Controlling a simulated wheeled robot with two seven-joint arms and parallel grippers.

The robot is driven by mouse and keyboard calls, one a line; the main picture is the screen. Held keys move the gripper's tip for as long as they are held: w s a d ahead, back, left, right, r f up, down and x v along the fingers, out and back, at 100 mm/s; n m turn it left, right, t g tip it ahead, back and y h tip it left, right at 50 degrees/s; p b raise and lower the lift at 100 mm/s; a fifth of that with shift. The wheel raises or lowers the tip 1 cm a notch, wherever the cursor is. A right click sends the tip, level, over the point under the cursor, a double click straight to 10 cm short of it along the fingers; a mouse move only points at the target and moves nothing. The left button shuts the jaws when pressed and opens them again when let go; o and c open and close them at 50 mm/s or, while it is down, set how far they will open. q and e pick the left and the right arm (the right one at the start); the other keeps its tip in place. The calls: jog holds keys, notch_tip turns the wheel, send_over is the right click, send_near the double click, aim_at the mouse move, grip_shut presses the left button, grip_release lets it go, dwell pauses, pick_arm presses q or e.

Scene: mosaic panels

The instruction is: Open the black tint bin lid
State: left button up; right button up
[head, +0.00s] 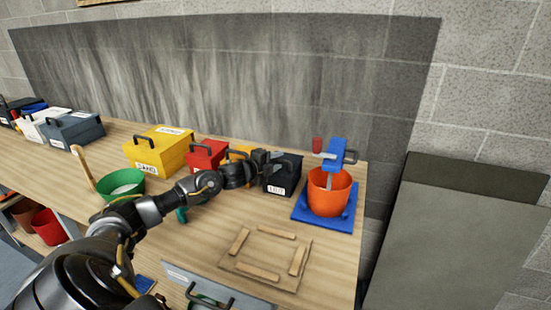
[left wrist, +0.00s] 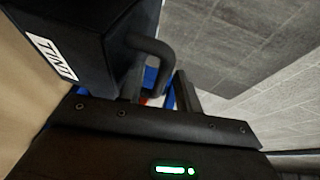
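The black tint bin (head: 282,177) stands on the bench at the right end of the row of bins, and its lid looks shut. Its white TINT label and dark loop handle (left wrist: 152,48) show close up in the left wrist view. My left gripper (head: 272,158) is at the top of the bin by the handle. In the left wrist view its two fingers (left wrist: 160,92) stand apart, and the handle's bar reaches into the gap between them. I cannot tell whether they touch it. My right gripper is not in view.
An orange bucket (head: 329,192) under a blue mixer stand (head: 335,150) is close to the right of the bin. Red (head: 206,155) and yellow (head: 158,150) bins stand to the left, with a green bowl (head: 121,184). A wooden frame (head: 267,252) lies in front.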

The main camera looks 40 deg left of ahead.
pick_arm(q)
jog(key=shift+w, duration=0.35)
grip_shut()
